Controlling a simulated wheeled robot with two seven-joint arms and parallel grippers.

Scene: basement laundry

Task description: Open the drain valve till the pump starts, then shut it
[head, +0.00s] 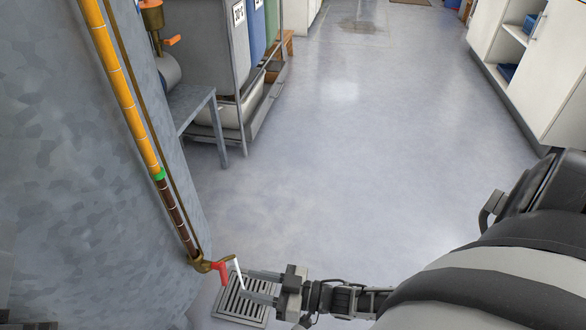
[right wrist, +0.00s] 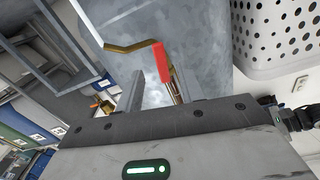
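The drain valve (head: 203,264) is brass, low on the grey tank (head: 75,170), with a red lever (head: 220,272). A thin white stream (head: 239,274) hangs from its spout towards the floor grate (head: 232,307). In the right wrist view the red lever (right wrist: 160,62) and brass spout (right wrist: 130,47) are just beyond my fingers. My right gripper (head: 252,284) is open beside the lever; its fingers (right wrist: 160,90) stand apart, and I cannot tell whether either touches it. A tube (head: 120,85) on the tank is yellow above a green band, dark brown below. My left gripper is out of view.
A metal stand (head: 195,103) and a rack with bins (head: 225,45) are behind the tank. White cabinets (head: 560,65) line the right side. The floor between is open. A white perforated basket (right wrist: 290,35) shows in the right wrist view.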

